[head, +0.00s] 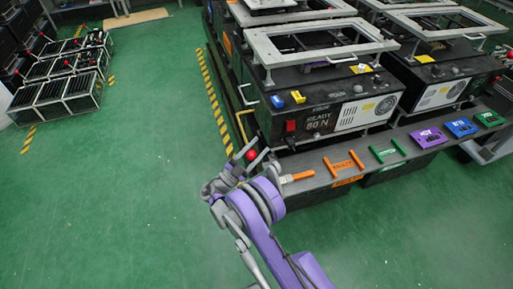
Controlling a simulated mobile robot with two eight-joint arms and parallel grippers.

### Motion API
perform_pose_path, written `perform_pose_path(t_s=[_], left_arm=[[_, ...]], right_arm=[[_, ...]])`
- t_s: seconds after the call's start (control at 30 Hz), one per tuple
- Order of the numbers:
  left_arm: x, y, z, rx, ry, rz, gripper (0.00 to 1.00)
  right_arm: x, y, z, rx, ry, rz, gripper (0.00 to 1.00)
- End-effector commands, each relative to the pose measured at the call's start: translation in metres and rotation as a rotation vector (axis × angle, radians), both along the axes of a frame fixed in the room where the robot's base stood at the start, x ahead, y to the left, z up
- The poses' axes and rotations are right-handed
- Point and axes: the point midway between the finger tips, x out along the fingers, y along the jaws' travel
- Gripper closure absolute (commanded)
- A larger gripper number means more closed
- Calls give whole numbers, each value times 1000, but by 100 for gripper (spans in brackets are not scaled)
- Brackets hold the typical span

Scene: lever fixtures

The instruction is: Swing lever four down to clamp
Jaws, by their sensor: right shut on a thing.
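A red ball knob (251,155), the end of a lever, shows at the near left corner of the nearest black fixture (330,108). Its display reads "READY 80 N". My right gripper (240,168) is at this knob, shut on the lever, with the purple and grey wrist just below. The lever's shaft and the fingertips' exact hold are mostly hidden by the gripper, and I cannot read a lever number. My left gripper is not in view.
A dark ledge (385,172) runs along the fixture front, bearing an orange-handled tool (300,176), orange and green handles, and coloured tags. More fixtures stand right. Black racks (62,82) stand far left. The green floor (110,190) at left is clear.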

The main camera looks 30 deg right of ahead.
Motion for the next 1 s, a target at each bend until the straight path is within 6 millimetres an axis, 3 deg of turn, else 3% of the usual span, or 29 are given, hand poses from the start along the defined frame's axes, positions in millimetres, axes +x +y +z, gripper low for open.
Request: perform_pose_path(t_s=[0.37, 0.4, 0.53, 0.83, 1.0], left_arm=[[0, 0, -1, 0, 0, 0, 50], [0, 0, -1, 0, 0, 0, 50], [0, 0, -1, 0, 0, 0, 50], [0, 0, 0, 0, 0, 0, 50], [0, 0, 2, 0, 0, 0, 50]], right_arm=[[-1, 0, -4, 7, -3, -1, 100], [-1, 0, -4, 7, -3, -1, 42], [0, 0, -3, 5, -3, -1, 19], [0, 1, -3, 4, -3, 0, 19], [-2, 17, -11, 4, -4, 3, 19]])
